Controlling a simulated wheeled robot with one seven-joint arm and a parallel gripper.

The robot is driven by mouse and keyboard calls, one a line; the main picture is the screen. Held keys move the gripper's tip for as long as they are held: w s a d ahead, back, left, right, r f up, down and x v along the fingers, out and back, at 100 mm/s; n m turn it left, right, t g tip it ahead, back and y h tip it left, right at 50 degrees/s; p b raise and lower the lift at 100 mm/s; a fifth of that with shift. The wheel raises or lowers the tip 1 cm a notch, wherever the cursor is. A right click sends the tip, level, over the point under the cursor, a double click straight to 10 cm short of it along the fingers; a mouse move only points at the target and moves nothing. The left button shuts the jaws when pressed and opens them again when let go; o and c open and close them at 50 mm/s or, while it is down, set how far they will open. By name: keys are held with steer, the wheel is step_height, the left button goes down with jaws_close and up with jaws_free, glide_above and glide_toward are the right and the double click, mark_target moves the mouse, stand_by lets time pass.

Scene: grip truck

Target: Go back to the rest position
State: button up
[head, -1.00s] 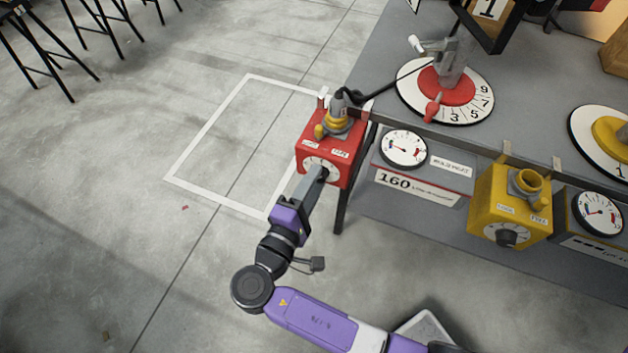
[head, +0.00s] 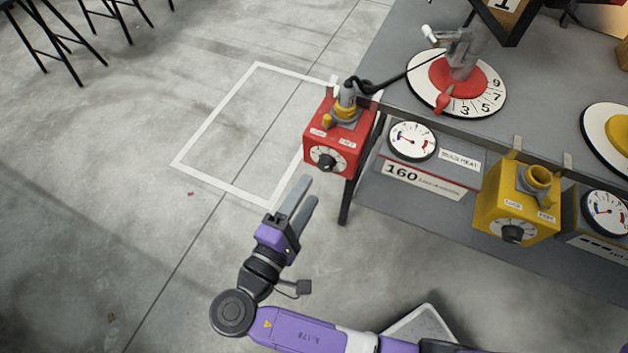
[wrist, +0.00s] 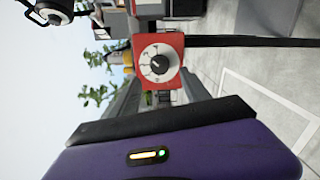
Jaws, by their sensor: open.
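My gripper (head: 299,200) is open and empty in the head view, over the floor in front of the red box. Its two grey fingers point toward the red box (head: 343,137) and stand apart from it. The red box hangs at the left end of the table's front edge and has a black knob (head: 326,160) on a white dial. A grey and yellow fitting (head: 345,107) sits on its top. In the wrist view, the red box (wrist: 172,48) and its knob (wrist: 159,63) are ahead, beyond the purple gripper body.
The grey table (head: 420,62) carries a red and white number dial (head: 493,110). A round gauge (head: 412,141) and a yellow box (head: 517,205) are along its front. A white square outline (head: 222,112) marks clear floor at left. Black stools (head: 40,45) stand at the far left.

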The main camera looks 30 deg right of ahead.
steer(key=shift+s+a, duration=0.3)
steer(key=shift+a, duration=0.15)
steer(key=w+a+f+n+t+y, duration=0.3)
steer(key=a+f+y, duration=0.4)
steer(key=a+y, duration=0.45)
steer(key=s+d+r+m+t+y+p, duration=0.1)
steer(key=s+d+r+m+p, duration=0.1)
steer(key=s+d+r+m, duration=0.4)
steer(key=s+d+r+m+t+y+p, duration=0.1)
steer(key=s+d+r+m, duration=0.5)
steer(key=s+d+r, duration=0.6)
steer(key=s+r+y+p, duration=0.1)
steer(key=s+r+p, duration=0.1)
steer(key=s, duration=0.6)
steer(key=shift+s+p, duration=0.35)
